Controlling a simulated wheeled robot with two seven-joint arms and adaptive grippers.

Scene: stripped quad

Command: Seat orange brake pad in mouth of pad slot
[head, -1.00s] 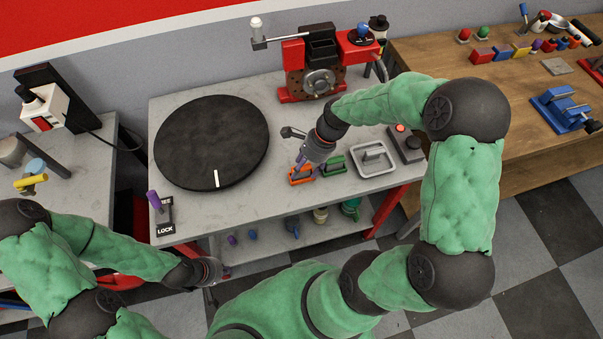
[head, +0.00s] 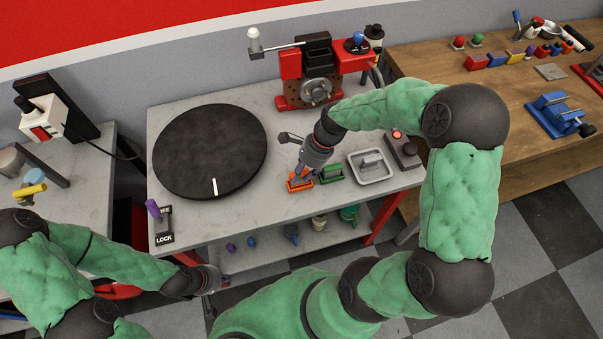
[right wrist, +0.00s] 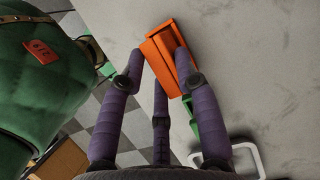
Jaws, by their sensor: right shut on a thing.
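The orange brake pad (right wrist: 160,52) shows in the right wrist view between my purple fingertips, at an orange holder on the grey bench. In the head view the orange piece (head: 299,186) is partly hidden by my right gripper (head: 298,176). My right gripper (right wrist: 160,75) is shut on the orange pad, low at the bench top. A red machine (head: 290,65) with a dark open-topped box (head: 318,47) and a round disc stands at the back; I cannot tell which opening is the pad slot. My left gripper (head: 209,280) hangs empty in front of the bench; its fingers are unclear.
A green holder (head: 332,175) sits just right of the orange piece, then a grey tray (head: 389,174) and a button box (head: 404,155). A large black turntable (head: 210,150) fills the bench's left. A purple-handled lock lever (head: 154,209) stands at the front left corner.

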